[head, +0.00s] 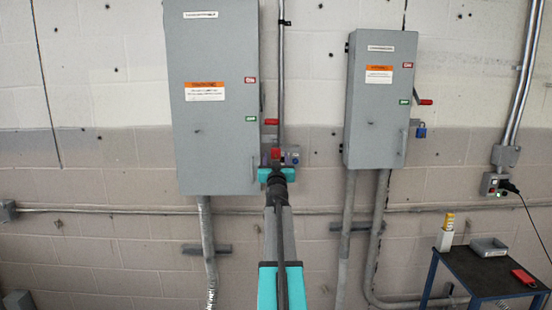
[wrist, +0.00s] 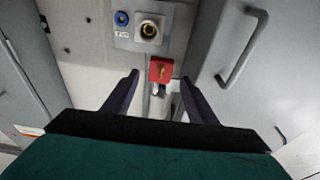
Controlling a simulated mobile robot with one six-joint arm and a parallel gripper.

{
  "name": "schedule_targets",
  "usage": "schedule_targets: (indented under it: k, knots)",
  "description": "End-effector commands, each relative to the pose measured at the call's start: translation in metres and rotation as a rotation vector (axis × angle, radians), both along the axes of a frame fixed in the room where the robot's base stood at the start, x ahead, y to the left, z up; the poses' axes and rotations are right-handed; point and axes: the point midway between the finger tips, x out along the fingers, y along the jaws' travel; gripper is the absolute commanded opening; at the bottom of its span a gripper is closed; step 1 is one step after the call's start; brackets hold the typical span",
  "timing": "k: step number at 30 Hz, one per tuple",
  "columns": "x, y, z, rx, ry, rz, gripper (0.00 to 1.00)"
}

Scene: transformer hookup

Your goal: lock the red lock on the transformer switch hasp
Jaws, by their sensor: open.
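The red lock (head: 276,153) is at the right side of the large left grey switch box (head: 215,100), just beyond my gripper (head: 276,174). In the wrist view the red lock (wrist: 161,68) faces me with a brass-coloured key or keyway in its middle. A silver piece (wrist: 159,90) shows below it, perhaps its shackle. My gripper (wrist: 160,78) is open, with one finger on each side of the lock and a gap on both sides. The hasp cannot be made out clearly, and whether the shackle is closed cannot be told.
A door handle (wrist: 245,45) stands out nearby. The right switch box (head: 376,110) carries a blue lock (head: 421,132). A small table (head: 480,275) stands at lower right.

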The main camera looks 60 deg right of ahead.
Motion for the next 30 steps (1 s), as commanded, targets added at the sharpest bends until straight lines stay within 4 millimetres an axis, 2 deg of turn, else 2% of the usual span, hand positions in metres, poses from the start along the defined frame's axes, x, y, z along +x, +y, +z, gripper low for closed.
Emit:
schedule_targets:
  k: [15,30]
  knots:
    - [-0.016,0.022,0.000,0.001,-0.001,0.000,0.53]
    - [-0.017,0.024,0.000,0.001,-0.001,0.000,0.53]
